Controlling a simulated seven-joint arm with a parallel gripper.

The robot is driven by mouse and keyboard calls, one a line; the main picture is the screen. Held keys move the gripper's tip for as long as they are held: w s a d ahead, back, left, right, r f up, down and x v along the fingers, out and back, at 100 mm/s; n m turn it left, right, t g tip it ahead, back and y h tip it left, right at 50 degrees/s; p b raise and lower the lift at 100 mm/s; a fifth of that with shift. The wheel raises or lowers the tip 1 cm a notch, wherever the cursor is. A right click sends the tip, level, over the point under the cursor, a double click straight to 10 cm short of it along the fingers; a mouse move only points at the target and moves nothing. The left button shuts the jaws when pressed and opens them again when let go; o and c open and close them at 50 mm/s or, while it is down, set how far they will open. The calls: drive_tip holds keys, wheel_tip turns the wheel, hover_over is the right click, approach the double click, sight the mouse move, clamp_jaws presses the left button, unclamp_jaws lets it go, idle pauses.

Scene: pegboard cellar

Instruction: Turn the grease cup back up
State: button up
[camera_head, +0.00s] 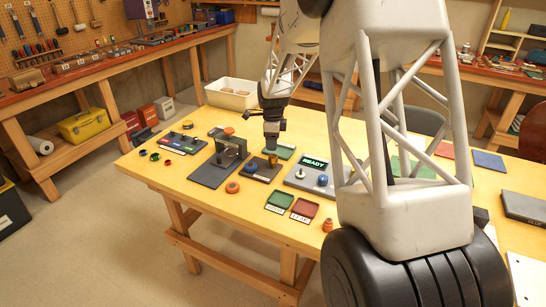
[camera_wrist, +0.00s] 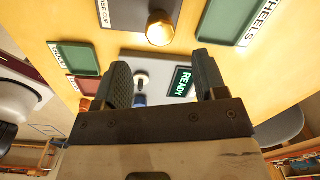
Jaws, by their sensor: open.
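The grease cup (camera_wrist: 160,29) is a small brass-coloured cup on a dark grey plate (camera_wrist: 128,14) whose label partly reads "CUP" in the wrist view. In the head view the cup (camera_head: 273,161) stands on its plate (camera_head: 258,172) near the middle of the table. I cannot tell clearly which way up it is. My gripper (camera_head: 271,148) hangs just above and beside it. In the wrist view my gripper (camera_wrist: 163,78) has its fingers apart with nothing held; the cup lies beyond the fingertips, apart from them.
A grey panel with a green READY display (camera_head: 314,162) and a blue knob (camera_head: 323,180) is right of the cup. A dark upright fixture (camera_head: 229,151) stands left. Green (camera_head: 279,202) and red (camera_head: 305,209) trays lie in front. A white bin (camera_head: 231,94) is behind.

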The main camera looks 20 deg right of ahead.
sight(273, 156)
drive_tip(key=shift+w+f, duration=0.1)
drive_tip(key=shift+f, duration=3.65)
drive_tip(key=c, duration=0.9)
